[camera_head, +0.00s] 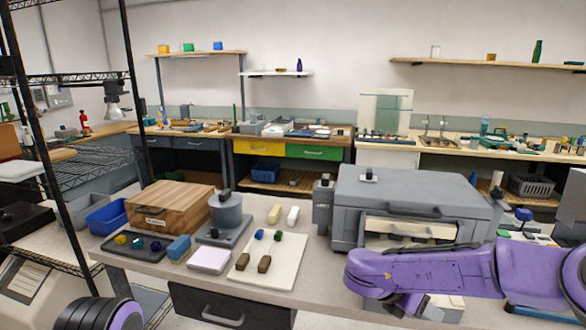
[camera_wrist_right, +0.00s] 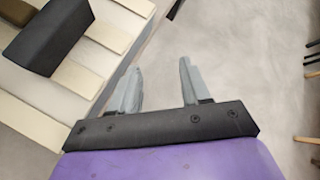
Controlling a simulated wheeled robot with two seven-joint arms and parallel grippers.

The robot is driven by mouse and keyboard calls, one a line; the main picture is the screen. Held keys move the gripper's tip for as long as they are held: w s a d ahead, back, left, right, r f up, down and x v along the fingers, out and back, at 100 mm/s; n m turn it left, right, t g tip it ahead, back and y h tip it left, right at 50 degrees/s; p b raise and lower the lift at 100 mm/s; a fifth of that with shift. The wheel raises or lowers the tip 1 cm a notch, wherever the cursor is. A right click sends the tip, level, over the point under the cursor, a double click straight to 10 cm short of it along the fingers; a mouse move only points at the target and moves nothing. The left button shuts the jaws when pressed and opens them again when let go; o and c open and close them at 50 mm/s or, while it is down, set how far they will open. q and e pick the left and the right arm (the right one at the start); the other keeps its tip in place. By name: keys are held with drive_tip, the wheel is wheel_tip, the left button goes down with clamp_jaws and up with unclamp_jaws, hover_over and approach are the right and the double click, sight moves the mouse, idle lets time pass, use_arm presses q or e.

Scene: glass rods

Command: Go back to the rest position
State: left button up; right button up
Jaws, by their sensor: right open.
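My right gripper (camera_wrist_right: 160,66) is open and empty in the right wrist view, its two grey fingers apart over bare floor. In the head view my purple right arm comes in from the right, in front of the grey furnace-like box (camera_head: 400,190); its fingers cannot be made out there. My left gripper is not in view. A pale board (camera_head: 285,272) on the workbench carries small blue (camera_head: 259,234) and green (camera_head: 278,236) pieces and two brown blocks. No glass rod can be made out clearly.
A black wire shelf (camera_head: 90,155) stands at left. A dark block (camera_wrist_right: 48,35) lies over cream slats in the wrist view.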

drive_tip(key=s+f+n+t+y, duration=0.1)
drive_tip(key=s+f+n+t, duration=0.35)
drive_tip(key=f+n, duration=0.75)
drive_tip(key=s+f+n+t+y, duration=0.1)
drive_tip(key=s+f+n+t, duration=0.1)
drive_tip(key=s+f+n, duration=1)
drive_tip(key=s+d+f+n+g+y, duration=0.1)
drive_tip(key=s+f+n+g+y, duration=0.2)
drive_tip(key=s+n, duration=1.1)
wheel_tip(320, 180, down, 2)
drive_tip(key=shift+s+d+f+n+g+y, duration=0.1)
drive_tip(key=shift+s+d+n+g+y, duration=0.2)
drive_tip(key=shift+n+y, duration=0.75)
drive_tip(key=shift+a, duration=0.1)
